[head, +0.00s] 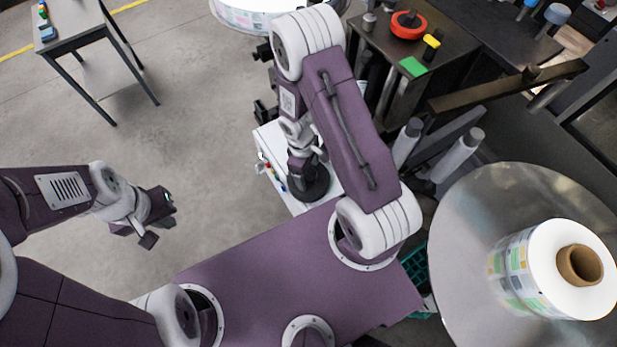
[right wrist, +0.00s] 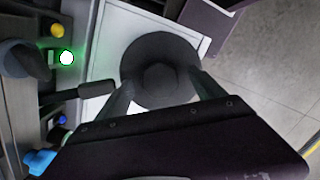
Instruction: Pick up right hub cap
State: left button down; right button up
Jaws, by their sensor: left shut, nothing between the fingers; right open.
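The right hub cap is a dark round disc with a raised hexagonal middle; it lies on a white panel (right wrist: 112,35) in the right wrist view (right wrist: 158,52). In the head view the dark disc (head: 316,190) shows under my right arm, partly covered by the gripper. My right gripper (right wrist: 161,88) is open, with one finger on each side of the cap's near part; I cannot tell whether they touch it. It also shows in the head view (head: 304,166). My left gripper (head: 160,218) is shut and empty above the floor, far to the left.
In the right wrist view a green lit button (right wrist: 67,58), a yellow button (right wrist: 57,30) and a black lever (right wrist: 85,91) stand left of the cap. A label reel (head: 520,265) sits on a metal disc (head: 455,250) at the right. A table (head: 75,20) stands at the upper left.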

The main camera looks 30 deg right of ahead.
jog(key=shift+a+f, duration=0.1)
jog(key=shift+f, duration=0.2)
jog(key=shift+d, duration=0.2)
jog(key=c, duration=0.9)
grip_shut()
jog(key=shift+a, duration=0.1)
